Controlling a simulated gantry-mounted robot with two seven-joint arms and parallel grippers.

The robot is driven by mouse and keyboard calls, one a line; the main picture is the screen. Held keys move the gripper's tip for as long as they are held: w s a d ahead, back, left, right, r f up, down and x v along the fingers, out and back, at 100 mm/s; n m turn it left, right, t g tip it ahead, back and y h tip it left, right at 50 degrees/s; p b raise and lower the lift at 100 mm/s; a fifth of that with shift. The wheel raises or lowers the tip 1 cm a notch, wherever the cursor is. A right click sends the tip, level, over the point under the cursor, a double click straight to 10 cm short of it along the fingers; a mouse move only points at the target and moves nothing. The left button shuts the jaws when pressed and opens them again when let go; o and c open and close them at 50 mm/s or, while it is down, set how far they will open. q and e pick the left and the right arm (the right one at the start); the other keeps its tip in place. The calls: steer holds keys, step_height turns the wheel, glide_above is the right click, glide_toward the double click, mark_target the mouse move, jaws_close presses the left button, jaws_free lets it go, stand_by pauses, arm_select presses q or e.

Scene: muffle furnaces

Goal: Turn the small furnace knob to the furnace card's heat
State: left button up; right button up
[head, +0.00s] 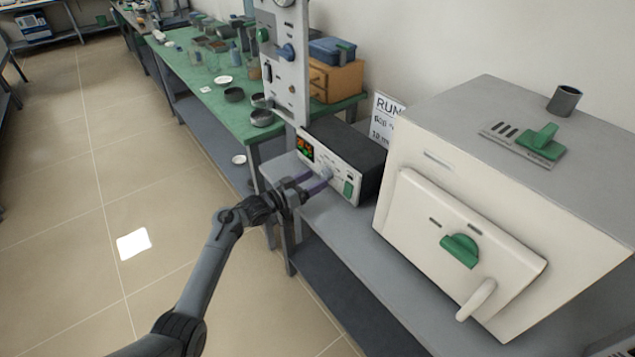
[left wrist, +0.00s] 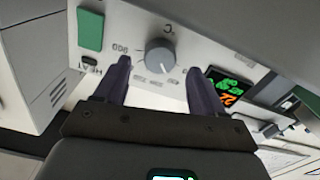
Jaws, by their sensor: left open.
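A dark-topped control box (head: 348,150) with a pale front panel stands on the grey bench, left of a cream furnace (head: 500,200). Its front bears a lit display (head: 305,148), a round grey knob (head: 327,173) and a green switch (head: 348,188). My left gripper (head: 312,182) is in front of the panel. In the left wrist view the gripper (left wrist: 159,68) is open, with one finger on each side of the knob (left wrist: 160,56); contact cannot be told. The display (left wrist: 228,90) shows green and orange digits, too skewed to read. A white card (head: 386,112) headed "RUN" stands behind, partly hidden.
The furnace has a green door handle (head: 460,250) and a flue on top (head: 565,100). A tall grey panel (head: 284,60) with knobs stands just left of the control box. A green bench (head: 210,90) with dishes lies beyond. The floor at left is clear.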

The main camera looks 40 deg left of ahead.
arm_select(q)
steer(key=shift+x, duration=1.1)
steer(key=c, duration=1.1)
steer(key=shift+o, duration=0.2)
